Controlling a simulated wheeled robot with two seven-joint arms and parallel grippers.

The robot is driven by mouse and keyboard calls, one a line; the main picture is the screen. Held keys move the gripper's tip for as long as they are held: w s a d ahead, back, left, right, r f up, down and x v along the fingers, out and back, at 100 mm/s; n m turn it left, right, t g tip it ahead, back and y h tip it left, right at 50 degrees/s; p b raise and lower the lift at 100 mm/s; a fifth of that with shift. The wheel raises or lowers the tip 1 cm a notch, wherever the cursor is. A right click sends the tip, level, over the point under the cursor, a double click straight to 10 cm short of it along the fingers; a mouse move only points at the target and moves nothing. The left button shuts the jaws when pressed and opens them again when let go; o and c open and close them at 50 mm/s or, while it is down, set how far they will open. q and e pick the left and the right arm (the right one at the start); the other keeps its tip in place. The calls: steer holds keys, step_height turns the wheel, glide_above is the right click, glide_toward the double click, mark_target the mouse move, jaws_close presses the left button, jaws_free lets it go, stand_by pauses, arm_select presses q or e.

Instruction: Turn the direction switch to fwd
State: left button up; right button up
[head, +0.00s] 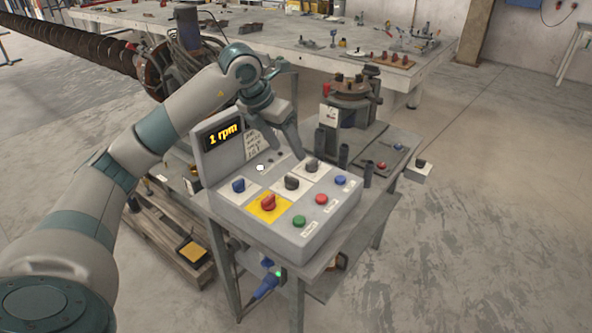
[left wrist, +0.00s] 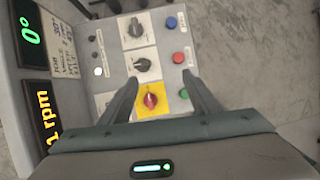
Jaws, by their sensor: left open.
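The grey control box (head: 262,228) carries two black rotary switches on white plates, a rear one (head: 312,165) and a nearer one (head: 292,182). In the left wrist view they are the upper switch (left wrist: 135,29) and the middle switch (left wrist: 142,65). Their labels are too small to read, so I cannot tell which sets direction. A red knob (head: 268,202) sits on a yellow plate; it also shows in the left wrist view (left wrist: 150,100). My left gripper (head: 286,150) is open and empty above the panel, its fingers apart in the left wrist view (left wrist: 160,80). My right gripper is out of view.
Blue (head: 340,180), red (head: 321,199) and green (head: 299,220) push buttons line the box's right side. A blue knob (head: 238,186) is at its left. The upright display (head: 222,135) reads 1 rpm. A turret-like fixture (head: 352,95) stands behind. Floor at right is clear.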

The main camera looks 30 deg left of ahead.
arm_select(q)
steer(key=a, duration=0.1)
steer(key=a+r, duration=0.1)
steer(key=a+y, duration=0.1)
steer(key=shift+s+a+r+n, duration=0.1)
steer(key=shift+a+r+n, duration=0.05)
steer(key=shift+r+n, duration=0.15)
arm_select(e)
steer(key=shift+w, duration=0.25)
arm_select(q)
steer(key=shift+f, duration=0.15)
steer(key=p, duration=0.2)
glide_toward(292, 177)
steer(key=p+x, duration=0.2)
steer(key=x, duration=0.6)
steer(key=shift+f+p, duration=0.15)
steer(key=shift+p, duration=0.15)
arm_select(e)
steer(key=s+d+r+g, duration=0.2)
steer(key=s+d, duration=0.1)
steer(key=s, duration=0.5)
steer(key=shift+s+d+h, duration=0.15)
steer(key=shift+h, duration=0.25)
arm_select(q)
steer(key=shift+c, duration=0.6)
steer(key=c, duration=1)
